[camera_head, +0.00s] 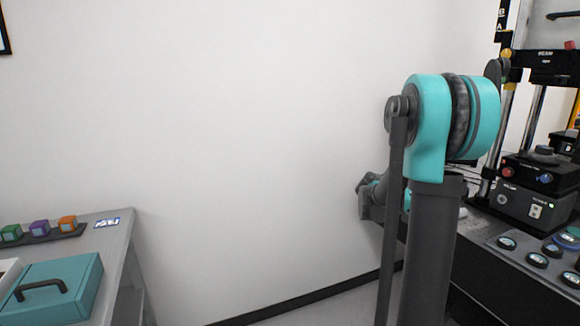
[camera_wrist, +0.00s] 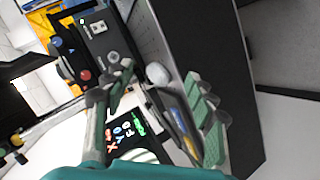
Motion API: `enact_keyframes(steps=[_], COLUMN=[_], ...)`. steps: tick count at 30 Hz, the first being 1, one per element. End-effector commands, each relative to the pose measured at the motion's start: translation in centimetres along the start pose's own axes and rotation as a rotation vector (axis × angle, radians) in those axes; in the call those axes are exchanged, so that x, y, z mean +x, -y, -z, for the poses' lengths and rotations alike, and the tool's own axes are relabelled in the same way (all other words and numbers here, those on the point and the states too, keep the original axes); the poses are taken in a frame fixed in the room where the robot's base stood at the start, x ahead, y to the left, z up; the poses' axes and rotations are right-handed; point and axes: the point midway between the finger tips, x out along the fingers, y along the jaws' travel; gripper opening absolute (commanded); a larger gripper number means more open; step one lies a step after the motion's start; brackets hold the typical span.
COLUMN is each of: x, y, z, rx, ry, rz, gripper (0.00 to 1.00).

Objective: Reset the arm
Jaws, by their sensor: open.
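My arm, teal and dark grey, stands right of centre in the head view, in front of the white wall. In the wrist view my gripper (camera_wrist: 160,98) is open, its two grey-green fingers spread apart with nothing held between them. In the head view the fingers cannot be made out behind the arm. Beyond the fingers in the wrist view are a grey control box (camera_wrist: 100,32) with red and blue knobs and a dark panel (camera_wrist: 122,133) with coloured letters. The control box also shows in the head view (camera_head: 522,203).
At right, a dark bench (camera_head: 490,270) bears the tall instrument and several round dark-rimmed pieces (camera_head: 537,259). At left, a grey table (camera_head: 117,240) holds a teal case (camera_head: 75,275) with a black handle and coloured cubes (camera_head: 40,228) on a dark strip. The wall between is bare.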

Motion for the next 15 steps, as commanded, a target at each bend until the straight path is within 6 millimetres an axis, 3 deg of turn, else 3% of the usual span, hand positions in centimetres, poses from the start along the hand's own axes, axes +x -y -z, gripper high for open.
enact_keyframes(steps=[5, 15], x=[-2.3, -10.9], y=[2.0, 8.9], z=[-4.7, -18.7], rx=[-0.032, -0.111], ry=[0.028, 0.059], rz=[0.165, 0.662], gripper=[0.56, 0.56])
